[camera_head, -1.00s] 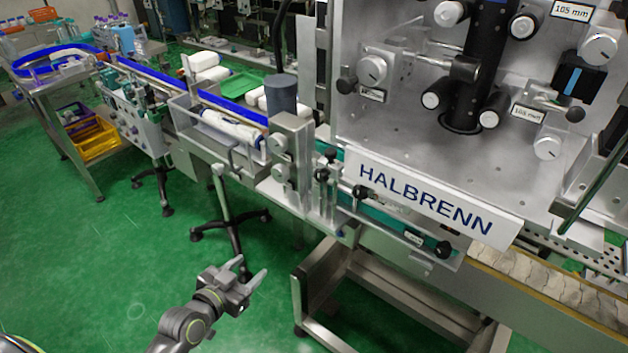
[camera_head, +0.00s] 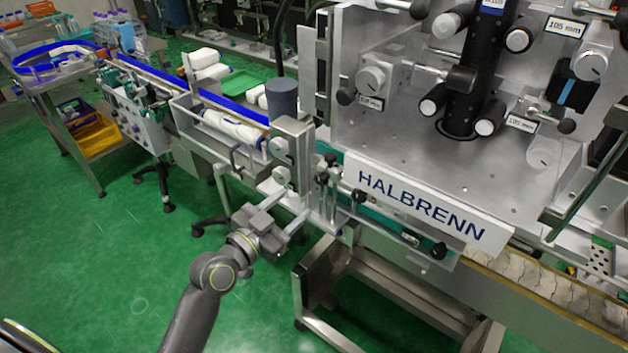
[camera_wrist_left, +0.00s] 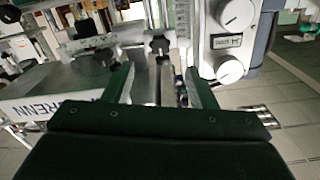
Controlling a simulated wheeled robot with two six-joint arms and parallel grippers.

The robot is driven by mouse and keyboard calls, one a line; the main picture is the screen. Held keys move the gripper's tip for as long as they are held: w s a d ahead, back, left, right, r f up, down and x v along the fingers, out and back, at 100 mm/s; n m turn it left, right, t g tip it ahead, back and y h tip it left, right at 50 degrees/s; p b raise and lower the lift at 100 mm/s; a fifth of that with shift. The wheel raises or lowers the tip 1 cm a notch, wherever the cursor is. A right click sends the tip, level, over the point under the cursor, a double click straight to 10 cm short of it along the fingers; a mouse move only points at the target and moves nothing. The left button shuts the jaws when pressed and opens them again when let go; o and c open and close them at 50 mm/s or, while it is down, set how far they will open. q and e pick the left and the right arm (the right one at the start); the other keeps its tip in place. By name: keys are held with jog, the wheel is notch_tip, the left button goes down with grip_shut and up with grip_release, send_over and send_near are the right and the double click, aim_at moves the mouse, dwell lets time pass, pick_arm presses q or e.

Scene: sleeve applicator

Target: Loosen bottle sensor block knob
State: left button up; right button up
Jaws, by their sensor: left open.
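My left gripper (camera_head: 289,204) is open and empty, in front of the conveyor's near side by a bracket with small knobs. Its two fingers also show in the left wrist view (camera_wrist_left: 160,88), spread apart. A black knob (camera_wrist_left: 160,46) appears between and beyond the fingertips, with no visible contact. Another black knob (camera_wrist_left: 95,57) lies to its left. In the head view, black knobs (camera_head: 322,176) sit on the bracket just right of the gripper. No label shows which knob belongs to the bottle sensor block. My right gripper is not in view.
A metal post with pale round knobs (camera_head: 281,176) stands close to the left gripper. The HALBRENN sign (camera_head: 420,202) and machine plate are to the right. A steel stand (camera_head: 330,285) is below. Green floor (camera_head: 120,250) is open at left.

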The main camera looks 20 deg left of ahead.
aim_at(319, 182)
pick_arm(q)
jog(key=p+x, duration=0.1)
jog(key=x, duration=0.7)
jog(key=shift+w+d+p, duration=0.15)
jog(key=shift+w+p, duration=0.15)
jog(key=shift+p, duration=0.1)
jog(key=shift+f, duration=0.1)
jog(key=c, duration=1)
